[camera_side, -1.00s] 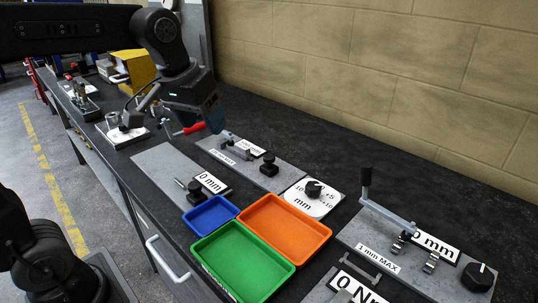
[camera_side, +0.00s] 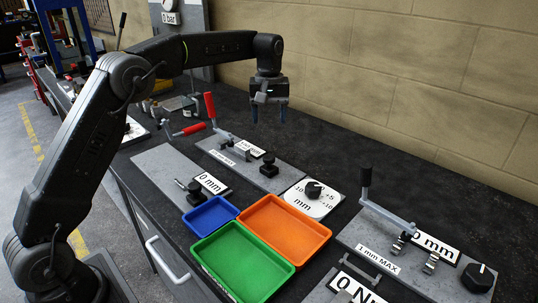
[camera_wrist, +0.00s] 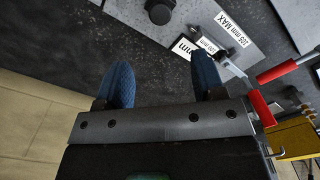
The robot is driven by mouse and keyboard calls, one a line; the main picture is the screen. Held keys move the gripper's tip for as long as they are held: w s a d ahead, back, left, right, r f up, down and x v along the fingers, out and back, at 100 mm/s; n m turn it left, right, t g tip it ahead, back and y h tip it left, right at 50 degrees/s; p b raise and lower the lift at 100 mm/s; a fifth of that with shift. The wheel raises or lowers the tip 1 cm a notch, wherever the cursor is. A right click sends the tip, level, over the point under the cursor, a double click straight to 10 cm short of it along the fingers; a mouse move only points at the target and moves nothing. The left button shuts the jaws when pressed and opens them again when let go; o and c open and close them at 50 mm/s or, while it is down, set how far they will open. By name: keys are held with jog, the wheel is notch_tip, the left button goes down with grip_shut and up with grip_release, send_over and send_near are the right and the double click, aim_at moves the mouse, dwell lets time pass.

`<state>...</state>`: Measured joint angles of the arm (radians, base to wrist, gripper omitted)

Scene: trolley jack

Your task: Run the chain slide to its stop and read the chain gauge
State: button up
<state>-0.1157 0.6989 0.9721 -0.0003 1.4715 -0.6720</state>
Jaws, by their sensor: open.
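The grey plate (camera_side: 405,280) at right bears a lever with a black upright grip (camera_side: 366,177), two small metal link-like pieces (camera_side: 431,262), a "mm" readout (camera_side: 440,249) partly hidden by them, and a "1 mm MAX" label (camera_side: 378,258). A second plate in the middle (camera_side: 283,181) has a "mm MAX" label (camera_side: 222,157), a readout (camera_side: 249,147) and a black knob (camera_side: 269,164). I cannot tell which is the chain slide. My gripper (camera_side: 268,113) is open and empty, pointing down above the bench behind the middle plate. The wrist view shows its blue fingers (camera_wrist: 160,65) apart.
Blue (camera_side: 210,216), orange (camera_side: 284,232) and green (camera_side: 242,262) trays stand at the front. Red handles (camera_side: 210,105) stand left of my gripper. Bare bench (camera_side: 345,150) lies along the wall.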

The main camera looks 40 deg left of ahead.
aim_at(269, 156)
notch_tip(269, 156, down, 12)
jog(key=shift+f, duration=0.2)
jog(key=shift+c, duration=0.2)
